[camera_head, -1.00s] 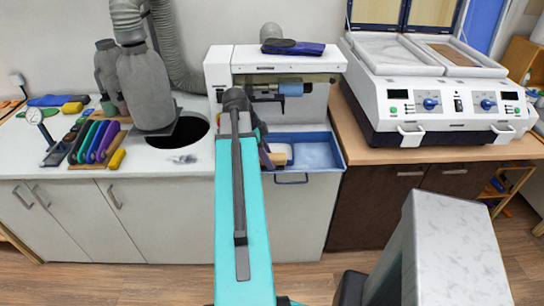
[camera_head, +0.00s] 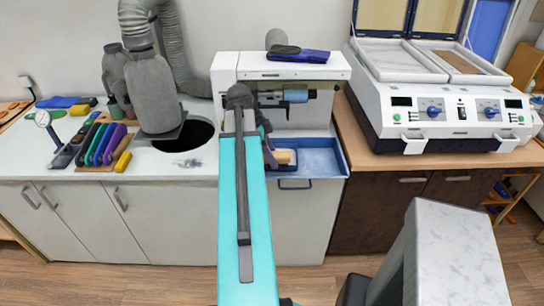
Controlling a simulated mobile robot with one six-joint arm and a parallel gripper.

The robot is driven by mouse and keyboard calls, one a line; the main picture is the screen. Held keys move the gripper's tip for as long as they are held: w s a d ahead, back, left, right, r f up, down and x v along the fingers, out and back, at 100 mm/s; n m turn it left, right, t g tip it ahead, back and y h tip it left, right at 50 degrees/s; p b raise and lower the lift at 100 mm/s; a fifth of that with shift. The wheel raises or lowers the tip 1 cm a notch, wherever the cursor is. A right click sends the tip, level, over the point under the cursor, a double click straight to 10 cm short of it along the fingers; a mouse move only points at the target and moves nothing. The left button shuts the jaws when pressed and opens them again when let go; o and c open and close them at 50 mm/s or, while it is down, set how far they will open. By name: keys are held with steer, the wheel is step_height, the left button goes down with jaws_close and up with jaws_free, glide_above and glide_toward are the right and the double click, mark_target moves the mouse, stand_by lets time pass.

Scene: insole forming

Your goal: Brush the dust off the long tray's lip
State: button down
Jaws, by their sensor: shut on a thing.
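The long blue tray (camera_head: 325,157) sticks out below the front of the white grinding machine (camera_head: 262,66). Its front lip shows to the right of my arm, and its left part is hidden. My gripper (camera_head: 270,153) is mostly hidden behind my arm. It is shut on a tan, wooden-looking brush (camera_head: 284,157) over the left part of the tray. The bristles do not show clearly, so I cannot tell whether they touch the lip. Dust on the lip is too small to make out.
A grey suction hose and bottle-shaped canisters (camera_head: 152,92) stand left by a round dark hole (camera_head: 186,136). Coloured tools lie in a rack (camera_head: 101,144) farther left. A white two-panel heating machine (camera_head: 440,115) stands right on a wooden counter.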

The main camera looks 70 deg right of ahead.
steer(key=shift+r+p, duration=1.2)
steer(key=shift+r, duration=1.15)
steer(key=shift+w, duration=0.2)
